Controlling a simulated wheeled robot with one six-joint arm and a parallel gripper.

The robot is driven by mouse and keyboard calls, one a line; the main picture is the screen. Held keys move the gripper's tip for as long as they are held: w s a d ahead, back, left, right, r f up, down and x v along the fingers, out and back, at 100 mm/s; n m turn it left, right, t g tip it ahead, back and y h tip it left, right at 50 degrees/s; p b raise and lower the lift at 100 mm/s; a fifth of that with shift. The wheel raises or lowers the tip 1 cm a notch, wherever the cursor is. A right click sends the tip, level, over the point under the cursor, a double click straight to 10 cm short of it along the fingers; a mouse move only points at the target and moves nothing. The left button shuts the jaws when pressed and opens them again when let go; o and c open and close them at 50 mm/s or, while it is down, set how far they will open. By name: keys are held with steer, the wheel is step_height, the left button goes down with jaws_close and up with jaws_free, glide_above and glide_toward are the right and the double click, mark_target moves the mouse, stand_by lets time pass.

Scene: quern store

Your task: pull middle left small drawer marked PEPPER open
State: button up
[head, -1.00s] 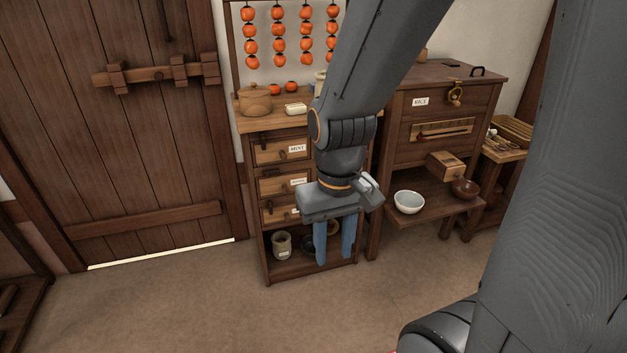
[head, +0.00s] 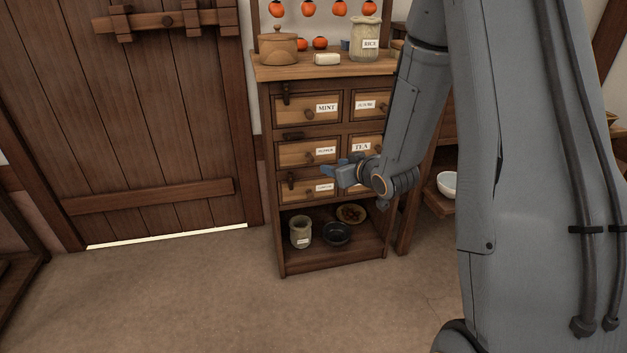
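The small drawer marked PEPPER (head: 295,154) is in the middle row, left column of the wooden chest. Its front looks flush with the chest, with a round knob (head: 310,156) and a white label. A dark latch piece (head: 293,136) lies level along its top edge, unlike the hanging ones on the drawers above and below. My gripper (head: 331,169) is in front of the chest, right of and slightly below the PEPPER knob, with its blue fingers pointing left. The fingers look apart and empty. Its distance from the drawer fronts is hard to tell.
The MINT drawer (head: 295,107) is above and another labelled drawer (head: 300,187) below. The TEA drawer (head: 361,143) is to the right, partly behind my gripper. A jar (head: 301,232) and dark bowl (head: 337,233) stand on the bottom shelf. Floor in front is clear.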

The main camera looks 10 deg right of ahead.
mark_target(312, 161)
steer(key=w+a+f+t+y+b, duration=0.1)
steer(key=w+b, duration=0.1)
steer(key=w, duration=0.1)
steer(key=w+a+f+t+y+b, duration=0.1)
steer(key=w+f+b, duration=0.1)
steer(key=w+b, duration=0.1)
steer(key=w+a+f+n+t+y+b, duration=0.1)
steer(key=w+b, duration=0.1)
steer(key=w, duration=0.2)
steer(key=shift+w+a+f+t+y, duration=0.2)
steer(key=shift+a+f+t+y, duration=0.1)
steer(key=shift+a+t+y, duration=0.1)
steer(key=shift+d, duration=0.1)
jaws_close()
